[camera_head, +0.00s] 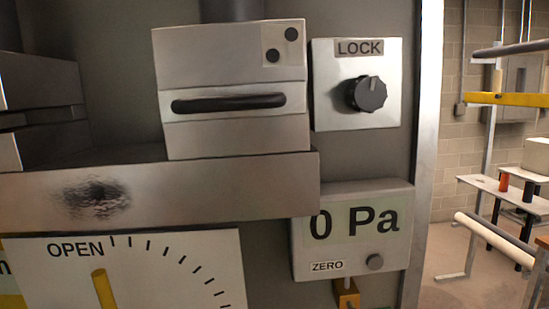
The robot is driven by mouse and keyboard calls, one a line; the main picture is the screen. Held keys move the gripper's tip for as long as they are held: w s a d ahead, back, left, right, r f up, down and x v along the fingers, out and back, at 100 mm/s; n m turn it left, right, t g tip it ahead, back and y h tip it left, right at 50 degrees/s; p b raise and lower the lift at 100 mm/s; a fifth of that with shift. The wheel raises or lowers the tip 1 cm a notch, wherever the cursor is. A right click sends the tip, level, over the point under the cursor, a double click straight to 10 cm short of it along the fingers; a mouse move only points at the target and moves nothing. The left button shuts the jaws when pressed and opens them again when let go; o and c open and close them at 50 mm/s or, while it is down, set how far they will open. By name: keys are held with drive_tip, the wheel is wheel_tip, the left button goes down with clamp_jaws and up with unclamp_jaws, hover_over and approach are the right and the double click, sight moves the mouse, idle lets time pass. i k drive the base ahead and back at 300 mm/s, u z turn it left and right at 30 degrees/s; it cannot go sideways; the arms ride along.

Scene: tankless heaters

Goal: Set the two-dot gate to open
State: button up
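The two-dot gate (235,75) is a grey metal block at upper centre, with two black dots at its top right corner. A black horizontal bar handle (228,104) crosses its front. Below the gate runs a long grey metal bar (240,185) with a dark smudge at its left. A white dial (180,265) marked OPEN sits under the bar, cut off by the bottom edge. Its yellow pointer (104,288) points up, just right of the OPEN label's middle. My gripper is not visible.
A plate marked LOCK with a black knob (366,93) is right of the gate. Below it, a display (352,230) reads 0 Pa, with a ZERO button. Another dark metal block (40,85) is at the left edge. Shelving (500,190) stands beyond the panel's right edge.

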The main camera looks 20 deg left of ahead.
sight(265, 98)
drive_tip(key=z, duration=0.6)
drive_tip(key=k, duration=1.25)
drive_tip(key=u, duration=0.65)
drive_tip(key=i, duration=1)
drive_tip(key=z, duration=0.05)
